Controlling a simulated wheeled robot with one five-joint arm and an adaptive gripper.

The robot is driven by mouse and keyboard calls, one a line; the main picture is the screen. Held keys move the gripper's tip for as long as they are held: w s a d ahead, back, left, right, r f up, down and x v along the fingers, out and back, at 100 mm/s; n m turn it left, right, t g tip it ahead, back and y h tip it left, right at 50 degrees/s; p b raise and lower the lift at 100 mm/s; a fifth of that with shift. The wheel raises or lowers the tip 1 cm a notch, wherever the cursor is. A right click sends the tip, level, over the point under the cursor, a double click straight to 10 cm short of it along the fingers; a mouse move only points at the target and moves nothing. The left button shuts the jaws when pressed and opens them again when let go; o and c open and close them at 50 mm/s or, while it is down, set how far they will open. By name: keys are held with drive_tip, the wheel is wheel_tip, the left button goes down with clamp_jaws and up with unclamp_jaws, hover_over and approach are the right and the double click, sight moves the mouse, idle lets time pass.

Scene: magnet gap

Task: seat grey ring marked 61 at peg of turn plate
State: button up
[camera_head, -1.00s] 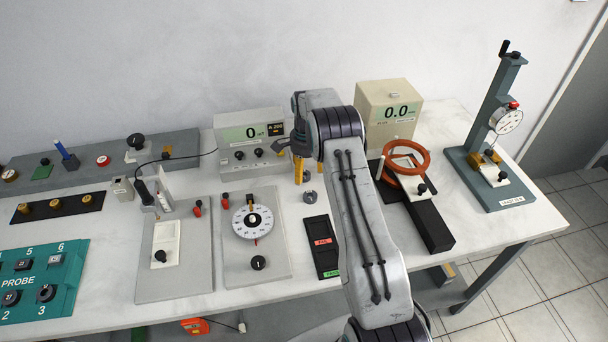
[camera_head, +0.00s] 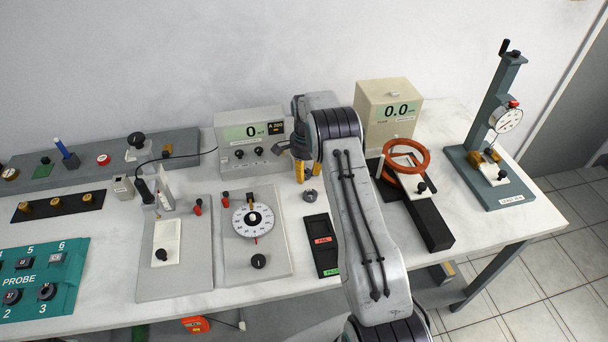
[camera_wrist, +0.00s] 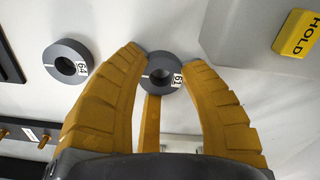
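The grey ring marked 61 (camera_wrist: 175,85) sits between my gripper's yellow fingertips in the wrist view, with no clear gap on either side. My gripper (camera_wrist: 165,68) looks shut on it; whether the ring is off the table I cannot tell. In the head view my gripper (camera_head: 303,172) points down in front of the meter, and I cannot make out this ring there. The turn plate looks to be the round white dial (camera_head: 240,224) on a grey board, left of my gripper, with a dark part at its middle.
Another grey ring, marked 64 (camera_wrist: 58,72), lies left of my gripper in the wrist view. The meter (camera_head: 235,155) stands close behind my gripper. A black tray (camera_head: 318,225) with red and green labels lies in front. An orange coil (camera_head: 425,160) stands to the right.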

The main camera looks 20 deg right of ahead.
drive_tip(key=c, duration=0.3)
drive_tip(key=shift+r, duration=0.1)
drive_tip(key=shift+c, duration=0.2)
